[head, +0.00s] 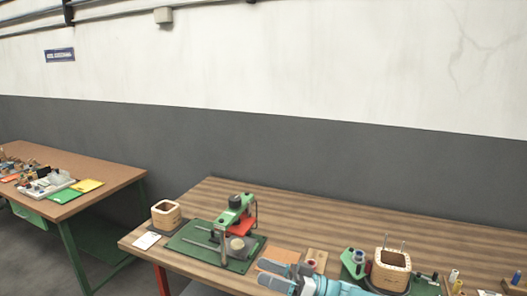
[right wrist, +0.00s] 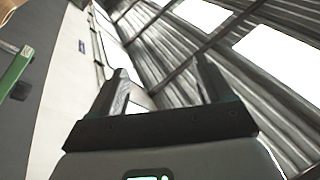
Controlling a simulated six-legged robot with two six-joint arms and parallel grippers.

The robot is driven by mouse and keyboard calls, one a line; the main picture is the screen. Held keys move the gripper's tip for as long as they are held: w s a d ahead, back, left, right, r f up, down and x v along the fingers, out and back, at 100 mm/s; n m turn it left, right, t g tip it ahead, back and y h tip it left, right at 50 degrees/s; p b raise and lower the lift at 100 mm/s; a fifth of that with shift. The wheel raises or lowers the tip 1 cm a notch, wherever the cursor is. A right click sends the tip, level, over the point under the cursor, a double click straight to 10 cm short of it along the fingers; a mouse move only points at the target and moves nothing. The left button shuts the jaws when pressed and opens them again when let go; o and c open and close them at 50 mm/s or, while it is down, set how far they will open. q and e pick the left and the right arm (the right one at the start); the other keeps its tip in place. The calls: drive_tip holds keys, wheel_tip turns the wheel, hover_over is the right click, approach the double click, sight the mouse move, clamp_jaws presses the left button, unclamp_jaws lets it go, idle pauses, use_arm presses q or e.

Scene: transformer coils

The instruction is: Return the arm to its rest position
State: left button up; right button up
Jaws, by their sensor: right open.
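My right gripper (head: 272,274) shows at the bottom middle of the head view, over the front part of the wooden workbench (head: 300,211). Its two grey fingers point left and are apart, with nothing seen between them. In the right wrist view the same gripper (right wrist: 162,85) is open and empty, facing up toward the roof and windows. My left gripper is in neither view.
A green machine (head: 234,212) stands on a green base on the bench. A square wooden coil form (head: 165,216) is at its left, another (head: 391,270) at the right. Small parts lie at the right edge. A second table (head: 115,176) stands at the left.

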drive_tip(key=w+d+f+m+t+h+b, duration=0.1)
drive_tip(key=w+d+f+m+t+h, duration=0.15)
drive_tip(key=f+m+t, duration=0.4)
drive_tip(key=w+d+f+m+t+h+b, duration=0.1)
drive_tip(key=d+f+m+t+h, duration=0.1)
drive_tip(key=f+m+t+h, duration=0.4)
drive_tip(key=s+d+f+m+g+h+b, duration=0.1)
drive_tip(key=s+d+f+m+g+h, duration=0.15)
drive_tip(key=s+f, duration=0.4)
drive_tip(key=s+d+f+m+g+h, duration=0.2)
drive_tip(key=s+f+h, duration=0.15)
drive_tip(key=f, duration=0.65)
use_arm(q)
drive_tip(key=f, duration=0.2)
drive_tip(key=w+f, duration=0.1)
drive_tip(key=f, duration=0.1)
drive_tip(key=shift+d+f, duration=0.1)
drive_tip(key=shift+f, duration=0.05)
use_arm(e)
drive_tip(key=s+f+n+g+h, duration=0.1)
drive_tip(key=s+f+g, duration=0.2)
drive_tip(key=s, duration=0.5)
drive_tip(key=s+d+f+g+h, duration=0.1)
drive_tip(key=s+f+g, duration=0.1)
drive_tip(key=s, duration=0.6)
drive_tip(key=s+d+f+n+g+h, duration=0.1)
drive_tip(key=s+f+g, duration=0.2)
drive_tip(key=s, duration=0.6)
drive_tip(key=shift+f+n+g, duration=0.3)
drive_tip(key=shift+g, duration=0.6)
